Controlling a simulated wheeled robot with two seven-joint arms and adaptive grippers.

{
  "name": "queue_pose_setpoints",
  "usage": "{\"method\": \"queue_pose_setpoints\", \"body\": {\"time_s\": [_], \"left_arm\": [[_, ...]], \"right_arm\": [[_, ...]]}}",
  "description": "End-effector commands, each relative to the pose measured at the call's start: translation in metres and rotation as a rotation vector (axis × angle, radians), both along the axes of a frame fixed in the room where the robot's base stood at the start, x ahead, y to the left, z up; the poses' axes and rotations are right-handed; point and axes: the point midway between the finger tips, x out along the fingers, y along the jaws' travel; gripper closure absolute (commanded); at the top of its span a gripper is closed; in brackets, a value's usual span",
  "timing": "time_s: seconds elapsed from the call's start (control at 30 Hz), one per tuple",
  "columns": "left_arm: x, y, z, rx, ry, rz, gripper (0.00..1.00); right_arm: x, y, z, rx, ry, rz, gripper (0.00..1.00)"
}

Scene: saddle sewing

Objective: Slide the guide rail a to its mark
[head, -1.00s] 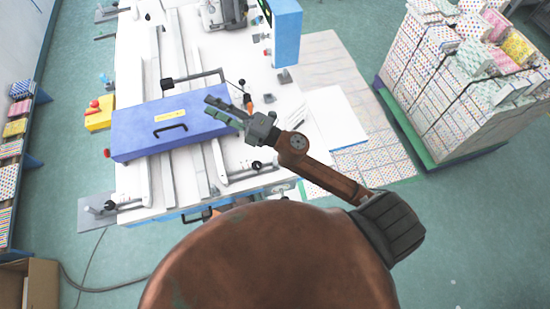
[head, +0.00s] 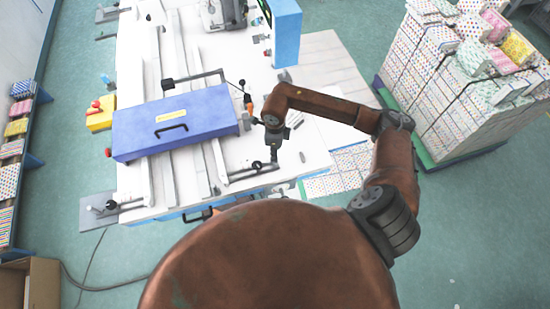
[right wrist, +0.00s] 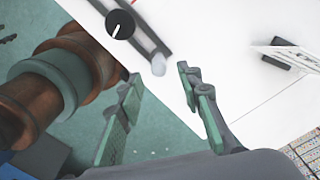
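The white sewing machine table (head: 300,165) has two low guide rails at its front edge. The front right rail (head: 250,175) has black knobs and lies just left of my right gripper (head: 273,152). The front left rail (head: 122,207) also has a black knob. No mark or letter is legible, so I cannot tell which is guide rail a. In the right wrist view my right gripper (right wrist: 159,75) is open and empty, with its green-padded fingers apart. A black knob (right wrist: 120,24) on a grey bar lies beyond the fingertips. My left gripper is out of view.
A blue cover (head: 175,122) with a black handle spans the table. A blue control box (head: 286,35) stands at the back right. A stack of patterned blocks (head: 440,90) stands on a green pallet to the right. Open floor (head: 470,220) lies at the front right.

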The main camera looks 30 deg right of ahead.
Motion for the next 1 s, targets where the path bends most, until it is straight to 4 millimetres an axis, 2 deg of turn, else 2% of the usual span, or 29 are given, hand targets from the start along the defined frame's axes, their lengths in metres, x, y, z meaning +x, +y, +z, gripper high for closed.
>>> {"method": "queue_pose_setpoints", "body": {"time_s": [0.2, 0.4, 0.73, 1.0], "left_arm": [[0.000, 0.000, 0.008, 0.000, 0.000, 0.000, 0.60], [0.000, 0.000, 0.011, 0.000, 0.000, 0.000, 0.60], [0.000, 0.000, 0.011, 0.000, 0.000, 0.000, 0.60], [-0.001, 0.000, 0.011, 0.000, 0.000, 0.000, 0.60]], "right_arm": [[-0.002, 0.001, -0.035, 0.003, 0.004, -0.002, 0.67], [-0.001, 0.001, -0.056, 0.004, 0.002, -0.001, 0.67], [-0.001, 0.002, -0.060, 0.006, 0.000, 0.000, 0.67], [-0.001, 0.001, -0.060, 0.006, 0.000, 0.000, 0.85]]}}
